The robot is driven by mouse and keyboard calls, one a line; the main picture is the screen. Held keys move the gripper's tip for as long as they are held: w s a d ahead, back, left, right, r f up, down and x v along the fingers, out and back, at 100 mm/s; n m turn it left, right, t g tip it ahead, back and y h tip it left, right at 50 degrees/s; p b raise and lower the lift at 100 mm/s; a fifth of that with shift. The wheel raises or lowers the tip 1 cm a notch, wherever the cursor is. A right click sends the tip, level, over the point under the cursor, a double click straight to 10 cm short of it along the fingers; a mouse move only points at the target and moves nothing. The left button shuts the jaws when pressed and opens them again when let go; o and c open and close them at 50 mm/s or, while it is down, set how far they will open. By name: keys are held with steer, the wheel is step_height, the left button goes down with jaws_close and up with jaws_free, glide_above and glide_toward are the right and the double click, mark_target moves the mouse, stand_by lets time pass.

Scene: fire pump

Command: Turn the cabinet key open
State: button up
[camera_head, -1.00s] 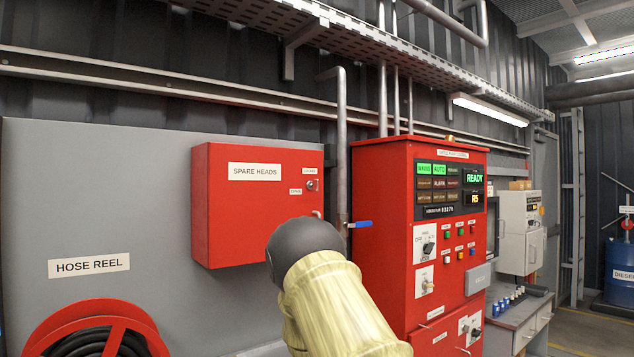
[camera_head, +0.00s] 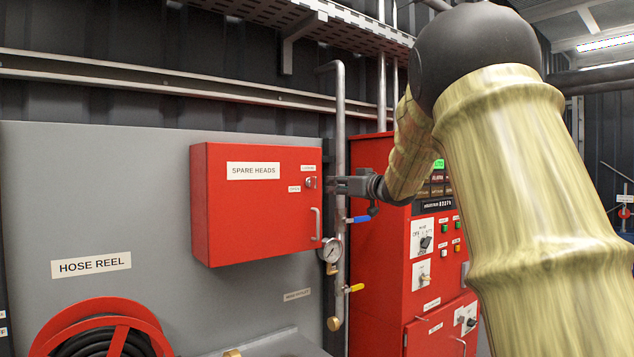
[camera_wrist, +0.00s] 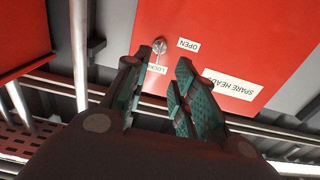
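The red SPARE HEADS cabinet (camera_head: 250,225) is closed on the grey panel. Its key (camera_head: 311,183) sits in the lock at the upper right of the door, beside small labels. In the head view my gripper (camera_head: 335,185) is just right of the key, pointing left at it. In the wrist view, where the labels appear upside down, the key (camera_wrist: 159,46) is beyond the fingertips, near the LOCKED and OPEN labels (camera_wrist: 189,45). My gripper (camera_wrist: 158,85) is open, with a gap between its green-padded fingers. No contact with the key shows.
A grey vertical pipe (camera_head: 340,120) runs behind my gripper. A pressure gauge (camera_head: 331,250) and a blue-handled valve (camera_head: 360,219) sit below. The cabinet's door handle (camera_head: 316,224) is under the lock. The red pump control panel (camera_head: 425,280) stands at the right.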

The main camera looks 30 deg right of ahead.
mark_target(316, 181)
steer(key=w+p, duration=0.1)
steer(key=w, duration=0.2)
steer(key=w+p, duration=0.1)
steer(key=w, duration=0.3)
steer(key=w+p, duration=0.1)
steer(key=w, duration=0.2)
steer(key=shift+w+a+r, duration=0.25)
steer(key=shift+w+a, duration=0.15)
jaws_close()
